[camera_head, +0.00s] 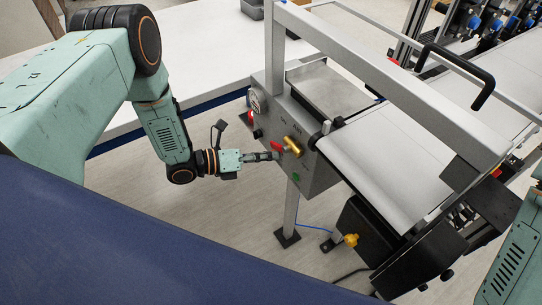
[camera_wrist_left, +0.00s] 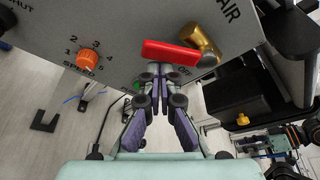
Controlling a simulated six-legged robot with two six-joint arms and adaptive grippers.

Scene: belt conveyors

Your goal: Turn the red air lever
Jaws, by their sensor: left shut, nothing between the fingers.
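The red air lever (camera_head: 277,146) sits on a brass valve (camera_head: 293,146) on the front of the grey conveyor control panel. In the left wrist view the red lever (camera_wrist_left: 172,53) points left from the brass fitting (camera_wrist_left: 204,42), near the printed word AIR. My left gripper (camera_head: 275,156) is shut and empty. In the left wrist view its fingertips (camera_wrist_left: 158,71) are together just below the lever's left part; I cannot tell if they touch it.
The panel also carries an orange speed knob (camera_wrist_left: 88,59), a green button (camera_head: 295,177) and a round gauge (camera_head: 257,100). Open floor lies below my left gripper.

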